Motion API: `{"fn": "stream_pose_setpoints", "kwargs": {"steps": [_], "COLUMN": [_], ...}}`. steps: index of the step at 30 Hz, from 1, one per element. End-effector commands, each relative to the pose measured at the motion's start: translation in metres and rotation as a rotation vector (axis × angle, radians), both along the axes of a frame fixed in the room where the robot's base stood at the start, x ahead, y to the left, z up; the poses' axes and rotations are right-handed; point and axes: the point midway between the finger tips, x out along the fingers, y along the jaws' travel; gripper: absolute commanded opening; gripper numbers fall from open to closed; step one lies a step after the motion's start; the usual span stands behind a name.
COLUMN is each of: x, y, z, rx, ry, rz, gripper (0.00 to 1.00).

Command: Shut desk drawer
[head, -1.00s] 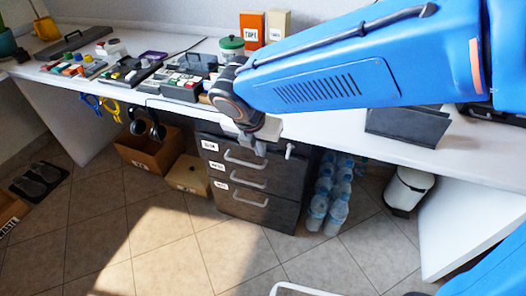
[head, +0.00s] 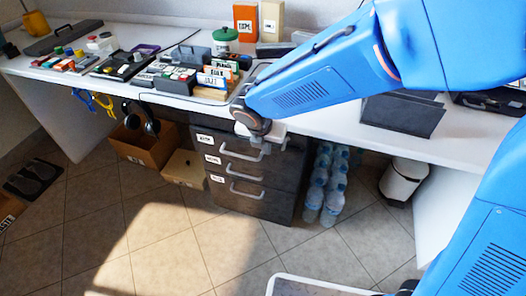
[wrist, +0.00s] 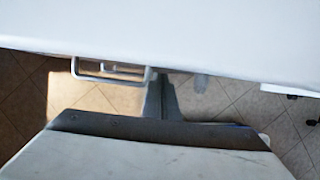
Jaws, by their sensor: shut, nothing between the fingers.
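The dark drawer unit (head: 252,202) stands under the white desk, with three labelled fronts and pale loop handles. Its top drawer (head: 222,145) looks about flush with the lower fronts; I cannot tell whether a small gap is left. My gripper (head: 262,151) is shut and empty, pointing down in front of the top drawer's right part, by its handle. Whether it touches the front is unclear. In the wrist view my gripper (wrist: 160,95) is near the desk edge, with a handle loop (wrist: 108,80) to its left. My wrist hides part of the top front.
The white desk (head: 335,125) overhangs the drawers. Water bottles (head: 326,185) stand close to the right of the unit, and a white bin (head: 403,182) stands farther right. A cardboard box (head: 150,150) and a smaller box (head: 184,169) are at left.

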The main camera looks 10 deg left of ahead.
Motion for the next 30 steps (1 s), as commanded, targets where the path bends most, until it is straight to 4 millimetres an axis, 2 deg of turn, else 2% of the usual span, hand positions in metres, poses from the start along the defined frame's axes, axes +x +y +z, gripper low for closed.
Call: {"fn": "stream_pose_setpoints", "kwargs": {"steps": [4, 15, 24, 30], "x": [0.007, 0.008, 0.034, 0.036], "y": [-0.001, -0.001, -0.003, -0.003], "z": [0.0, 0.0, 0.0, 0.001], "rx": [0.0, 0.0, -0.001, 0.001], "ry": [0.0, 0.0, -0.001, -0.004], "rz": [0.0, 0.0, -0.001, 0.0], "gripper": [0.0, 0.0, 0.0, 0.0]}}
